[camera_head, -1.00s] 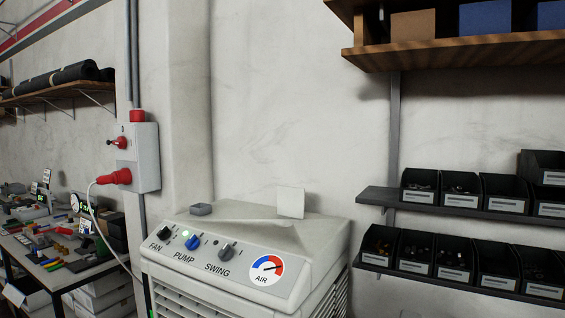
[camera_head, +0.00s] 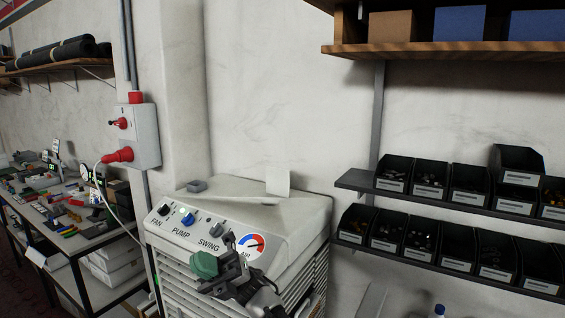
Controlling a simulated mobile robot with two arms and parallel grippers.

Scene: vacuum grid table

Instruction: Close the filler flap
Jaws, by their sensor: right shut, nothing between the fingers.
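The filler flap (camera_head: 278,182) is a small white square plate. It stands upright, open, on the top of the pale machine (camera_head: 305,214), toward its back right. My right gripper (camera_head: 220,265), dark with a green part, is in front of the machine's control panel, below and to the left of the flap and apart from it. It is shut with nothing in it and covers part of the AIR dial (camera_head: 251,246). My left gripper is not in view.
The panel has FAN, PUMP and SWING knobs (camera_head: 188,219). A small grey block (camera_head: 197,186) is on the machine's top left. A red plug and socket box (camera_head: 133,137) are on the wall at left. Shelves with black bins (camera_head: 430,180) are at right. Space above the machine is clear.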

